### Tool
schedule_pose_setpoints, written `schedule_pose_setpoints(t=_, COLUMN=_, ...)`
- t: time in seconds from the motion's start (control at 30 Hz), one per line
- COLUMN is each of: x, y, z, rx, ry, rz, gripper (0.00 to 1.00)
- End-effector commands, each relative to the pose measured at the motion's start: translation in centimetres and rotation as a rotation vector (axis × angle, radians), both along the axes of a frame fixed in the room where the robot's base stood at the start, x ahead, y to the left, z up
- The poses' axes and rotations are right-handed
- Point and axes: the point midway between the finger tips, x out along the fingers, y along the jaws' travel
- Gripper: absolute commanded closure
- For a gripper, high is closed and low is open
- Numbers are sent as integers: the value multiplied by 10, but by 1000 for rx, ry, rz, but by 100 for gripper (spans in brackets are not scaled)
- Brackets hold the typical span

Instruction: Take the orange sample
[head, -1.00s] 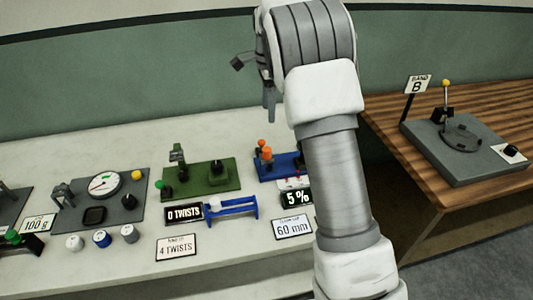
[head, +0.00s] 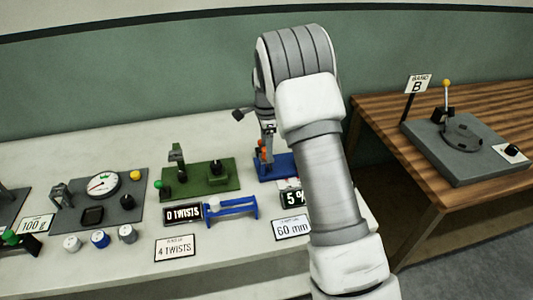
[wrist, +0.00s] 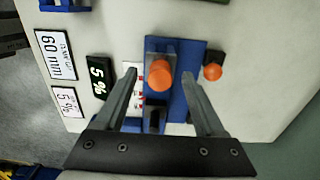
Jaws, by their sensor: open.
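Two orange pieces are on a blue device (wrist: 185,55). In the wrist view a larger orange cylinder (wrist: 161,76) is between my fingers, and a smaller orange knob (wrist: 212,72) is to its right, outside them. I cannot tell for sure which is the sample. My gripper (wrist: 159,73) is open, with one finger on either side of the larger piece and gaps showing; whether the fingers are down at its height is unclear. In the head view my arm partly hides the blue device (head: 276,170), and the orange parts (head: 262,155) show below my gripper.
A "5 %" display (wrist: 98,76) and a "60 mm" card (wrist: 56,54) lie beside the device. A green device (head: 205,178), a blue stand (head: 240,208) and a grey dial station (head: 98,205) stand to the left. A wooden bench (head: 400,108) is at right.

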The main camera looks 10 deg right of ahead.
Motion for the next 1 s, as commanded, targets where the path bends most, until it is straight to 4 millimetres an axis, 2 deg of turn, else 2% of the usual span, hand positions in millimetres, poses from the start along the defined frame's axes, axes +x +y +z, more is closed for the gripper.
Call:
schedule_pose_setpoints(t=0.23, x=0, y=0, z=-2, rx=0, ry=0, rz=0, gripper=29)
schedule_pose_setpoints(t=0.27, x=0, y=0, z=-2, rx=0, ry=0, rz=0, gripper=32)
schedule_pose_setpoints(t=0.63, x=0, y=0, z=-2, rx=0, ry=0, rz=0, gripper=99)
schedule_pose_setpoints(t=1.0, x=0, y=0, z=-1, rx=0, ry=-1, rz=0, gripper=100)
